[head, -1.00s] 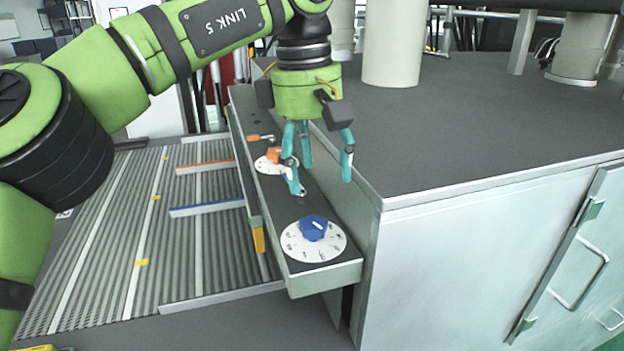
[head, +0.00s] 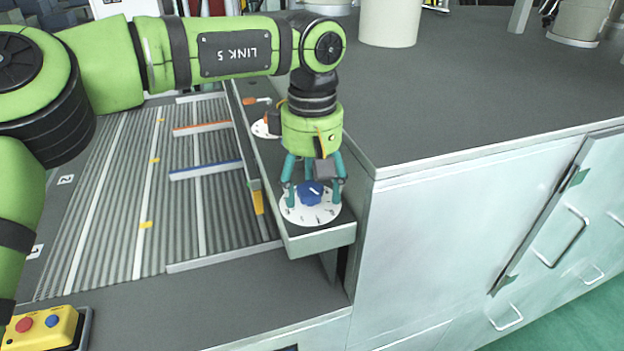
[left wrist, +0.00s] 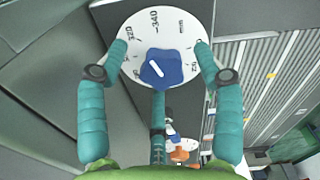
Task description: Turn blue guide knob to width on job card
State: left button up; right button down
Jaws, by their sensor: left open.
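The blue guide knob (head: 311,193) sits on a white numbered dial (head: 296,215) on the narrow grey ledge. A white pointer line marks its top. My left gripper (head: 314,200) is open, fingers pointing down around the knob. In the wrist view the side fingers stand apart from the knob; whether the third finger touches it I cannot tell. The job card is not in view. My right gripper is not in view.
An orange knob with its own dial (head: 262,128) sits farther back on the ledge. A blue guide rail (head: 205,170) and an orange one (head: 200,128) lie over the ribbed conveyor at left. A grey cabinet (head: 450,220) stands close on the right. A yellow button box (head: 42,328) is at lower left.

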pick_arm(q)
jog(key=c, duration=1)
jog(key=shift+w+f, duration=0.1)
jog(key=shift+c, duration=0.9)
